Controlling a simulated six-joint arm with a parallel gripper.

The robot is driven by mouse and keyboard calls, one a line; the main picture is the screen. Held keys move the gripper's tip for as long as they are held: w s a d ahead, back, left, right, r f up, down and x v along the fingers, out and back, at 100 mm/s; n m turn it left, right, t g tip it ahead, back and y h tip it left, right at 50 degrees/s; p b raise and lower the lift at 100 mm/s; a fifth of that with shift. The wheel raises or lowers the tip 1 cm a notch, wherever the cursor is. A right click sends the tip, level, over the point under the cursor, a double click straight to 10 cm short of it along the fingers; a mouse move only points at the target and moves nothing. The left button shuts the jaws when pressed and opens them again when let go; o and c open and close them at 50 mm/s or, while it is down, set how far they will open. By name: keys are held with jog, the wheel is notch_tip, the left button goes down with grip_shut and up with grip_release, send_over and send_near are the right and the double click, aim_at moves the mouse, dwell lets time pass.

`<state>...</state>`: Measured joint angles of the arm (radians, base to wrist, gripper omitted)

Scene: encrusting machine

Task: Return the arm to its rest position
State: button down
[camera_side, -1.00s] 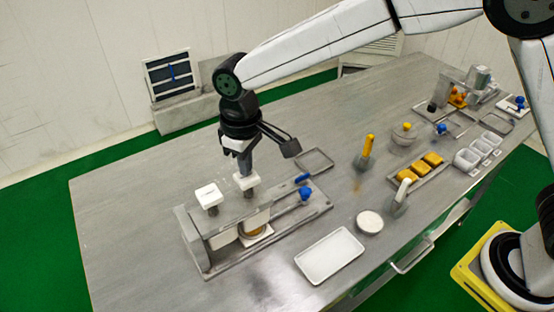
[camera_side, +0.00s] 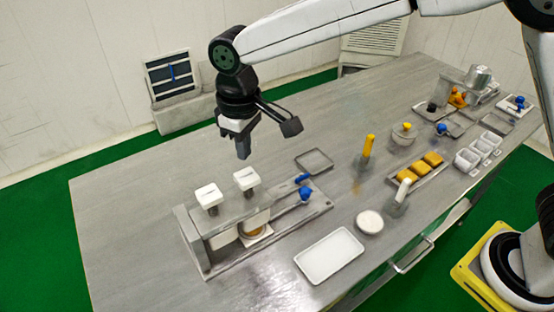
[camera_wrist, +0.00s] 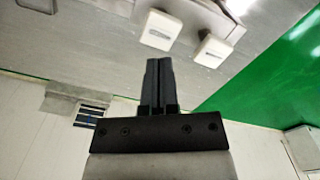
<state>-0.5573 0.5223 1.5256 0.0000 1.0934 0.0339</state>
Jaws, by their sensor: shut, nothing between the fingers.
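My gripper (camera_side: 243,152) is shut and empty. It points down and hangs in the air above the far side of the encrusting machine, clear of it. The encrusting machine (camera_side: 190,235) stands at the table's left part, with two white square caps on top: the left cap (camera_side: 209,196) and the right cap (camera_side: 246,180). In the wrist view my gripper (camera_wrist: 158,62) shows its dark fingers together, with the two white caps (camera_wrist: 160,30) beyond the tips and apart from them.
A white tray (camera_side: 330,256), a white bowl (camera_side: 369,222) and a yellow-handled tool (camera_side: 367,150) lie to the right. A tray of yellow blocks (camera_side: 420,168) and several white cups (camera_side: 468,158) stand further right. The table's far left (camera_side: 120,190) is clear.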

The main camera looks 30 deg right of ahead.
jog(key=shift+d, duration=0.15)
jog(key=s+d+f+m+t, duration=0.1)
jog(key=s+d+f+m, duration=0.1)
jog(key=d, duration=0.5)
jog(key=s+d+f+m, duration=0.1)
jog(key=d+f, duration=0.1)
jog(key=d, duration=0.6)
jog(key=s+d+f+m+t, duration=0.1)
jog(key=s+d+f+m, duration=0.2)
jog(key=s+d, duration=0.8)
jog(key=shift+s+f+t, duration=0.2)
jog(key=shift+f+t, duration=0.1)
jog(key=shift+f, duration=0.1)
